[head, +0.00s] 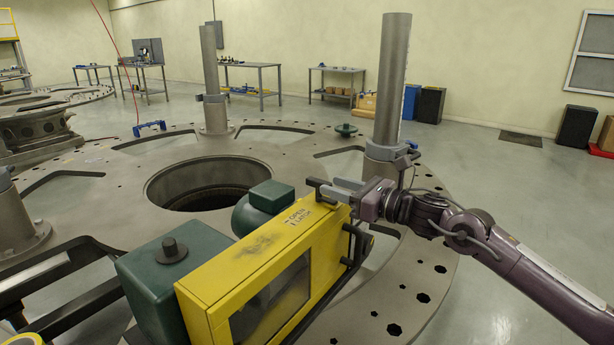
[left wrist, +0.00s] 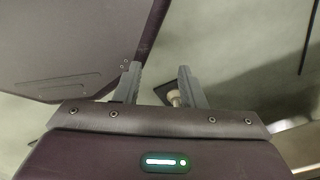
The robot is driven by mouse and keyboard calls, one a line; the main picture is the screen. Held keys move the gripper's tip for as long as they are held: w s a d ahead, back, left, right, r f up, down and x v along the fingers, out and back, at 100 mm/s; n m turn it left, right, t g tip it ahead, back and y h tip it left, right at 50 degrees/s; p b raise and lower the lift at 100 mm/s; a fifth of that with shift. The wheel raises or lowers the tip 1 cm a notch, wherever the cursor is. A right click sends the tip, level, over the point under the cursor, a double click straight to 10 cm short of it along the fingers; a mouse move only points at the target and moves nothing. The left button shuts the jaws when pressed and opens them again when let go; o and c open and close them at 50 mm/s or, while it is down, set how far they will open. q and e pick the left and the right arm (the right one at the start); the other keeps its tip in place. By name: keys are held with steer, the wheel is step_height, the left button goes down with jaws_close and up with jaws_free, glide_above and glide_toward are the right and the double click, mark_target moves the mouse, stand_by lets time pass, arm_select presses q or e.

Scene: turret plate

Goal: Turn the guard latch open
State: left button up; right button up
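The yellow guard (head: 262,248) lies in front of me in the head view, with an arrow and the words "OPEN LATCH" on its top. A black bar with round ends (head: 358,246) runs along its right side. I cannot clearly make out the latch itself; the gripper may hide it. My right gripper (head: 326,187) is at the guard's far right corner, fingers apart with a gap between them. I cannot tell whether it touches the guard. My left gripper (left wrist: 158,84) shows only in the left wrist view, open and empty.
Dark green housings (head: 165,270) sit against the guard's left side. The round turret plate (head: 120,205) has a large central hole and upright grey posts (head: 392,85). Worktables (head: 250,75) stand along the back wall.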

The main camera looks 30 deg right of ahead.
mark_target(312, 178)
steer(key=shift+w+a+r, duration=0.15)
steer(key=shift+r, duration=0.05)
steer(key=shift+w+a, duration=0.25)
steer(key=shift+w, duration=0.45)
steer(key=shift+w+a+p, duration=0.15)
steer(key=shift+w+p, duration=0.2)
steer(key=shift+w, duration=0.3)
steer(key=shift+w+a+p, duration=0.35)
steer(key=shift+w, duration=0.3)
steer(key=shift+w+a, duration=0.2)
steer(key=shift+w, duration=0.45)
steer(key=shift+w+a+f+p, duration=0.15)
steer(key=shift+w+a+p, duration=0.1)
steer(key=shift+w+p, duration=0.15)
arm_select(q)
steer(key=shift+s+r, duration=0.2)
steer(key=shift+r, duration=0.4)
steer(key=shift+s+r, duration=0.2)
steer(key=shift+r, duration=0.4)
arm_select(e)
steer(key=shift+c, duration=0.5)
